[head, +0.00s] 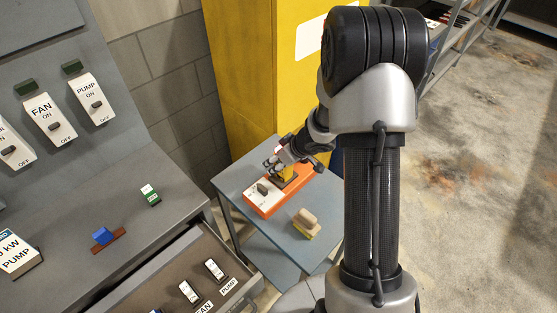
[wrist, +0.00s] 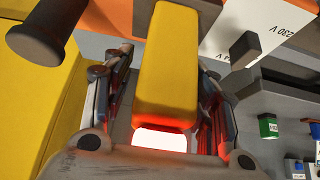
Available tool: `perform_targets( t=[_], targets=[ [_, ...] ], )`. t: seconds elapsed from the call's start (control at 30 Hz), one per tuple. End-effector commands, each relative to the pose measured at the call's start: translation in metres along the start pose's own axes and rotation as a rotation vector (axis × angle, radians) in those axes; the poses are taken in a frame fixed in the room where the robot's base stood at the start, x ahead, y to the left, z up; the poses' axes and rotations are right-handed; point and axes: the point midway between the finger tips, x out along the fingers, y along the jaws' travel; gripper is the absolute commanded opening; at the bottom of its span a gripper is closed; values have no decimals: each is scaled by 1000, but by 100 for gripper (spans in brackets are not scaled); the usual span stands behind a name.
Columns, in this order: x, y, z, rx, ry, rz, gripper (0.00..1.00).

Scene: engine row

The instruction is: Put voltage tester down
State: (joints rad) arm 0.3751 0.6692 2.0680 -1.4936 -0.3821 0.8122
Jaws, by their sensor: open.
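The yellow voltage tester (wrist: 166,70) lies between the two fingers of my gripper (wrist: 165,115) in the wrist view, with a gap visible at the sides. My gripper is open around it. A red and white glow shows at the tester's near end. In the head view my gripper (head: 284,165) is low over an orange unit (head: 262,207), and a little yellow of the tester (head: 287,173) shows below the fingers. The orange unit has a white panel with a dark knob. Whether the tester rests on the unit is hard to tell.
The orange unit stands on a small grey table (head: 238,181). A beige and yellow block (head: 306,224) lies near the table's front. A yellow cabinet (head: 255,70) rises close behind. A grey switch desk (head: 85,200) with an open drawer (head: 165,277) stands at left.

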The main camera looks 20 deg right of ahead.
Motion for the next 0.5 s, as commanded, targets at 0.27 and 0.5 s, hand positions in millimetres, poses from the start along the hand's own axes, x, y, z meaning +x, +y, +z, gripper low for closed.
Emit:
perform_targets(
  t=[0.27,0.5],
  targets=[
    [-10,0,-3,1,0,1,53],
    [-61,1,-5,1,0,3,53]
  ],
)
